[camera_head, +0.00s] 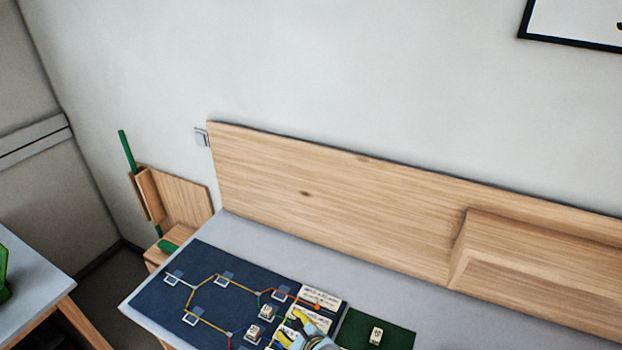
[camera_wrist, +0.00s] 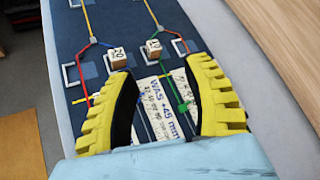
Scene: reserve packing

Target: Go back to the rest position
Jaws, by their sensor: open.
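My gripper (camera_wrist: 163,70) has two yellow ribbed fingers, spread apart with nothing held between them. It is over a dark blue board (camera_wrist: 82,20) with coloured lines and square outlines. Between and beyond the fingers are printed cards (camera_wrist: 158,105) and two small numbered blocks, a left one (camera_wrist: 117,58) and a right one (camera_wrist: 153,48). In the head view my gripper (camera_head: 303,328) shows at the bottom edge, partly cut off, over the right part of the board (camera_head: 215,260). The height of the fingers above the cards cannot be told.
A green mat (camera_head: 355,328) with one pale block (camera_head: 376,336) lies right of the board. A wooden back panel (camera_head: 330,200) with a box-like ledge (camera_head: 540,265) runs behind the grey table (camera_head: 245,230). Another table (camera_head: 35,275) stands at left. The air above is clear.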

